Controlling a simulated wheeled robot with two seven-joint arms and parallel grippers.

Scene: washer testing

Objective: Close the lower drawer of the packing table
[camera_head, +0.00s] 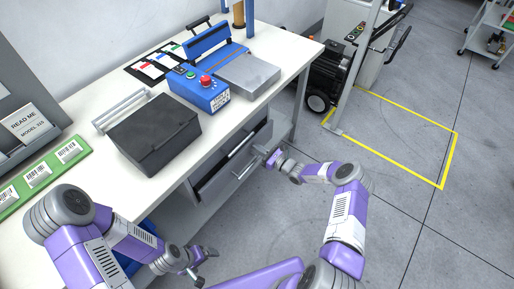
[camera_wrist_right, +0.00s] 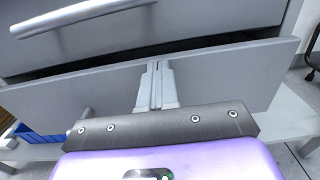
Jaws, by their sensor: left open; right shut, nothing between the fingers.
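The packing table (camera_head: 100,188) has two grey drawers under its top. The lower drawer (camera_head: 232,184) stands partly open; in the right wrist view its front panel (camera_wrist_right: 230,78) juts out, with a dark gap above and behind its top edge. The upper drawer (camera_wrist_right: 190,22) with its bar handle is above it. My right gripper (camera_head: 272,158) is shut and empty at the lower drawer's front. Its fingertips (camera_wrist_right: 155,68) overlap the panel near its middle; I cannot tell whether they touch it. My left gripper (camera_head: 205,266) is open and empty, low in front of the table.
On the tabletop are a dark grey box (camera_head: 153,135), a blue control box (camera_head: 198,90) with a red button and a green barcode board (camera_head: 42,178). A yellow-outlined floor area (camera_head: 400,130) lies at the right. The floor in front of the drawers is clear apart from my arms.

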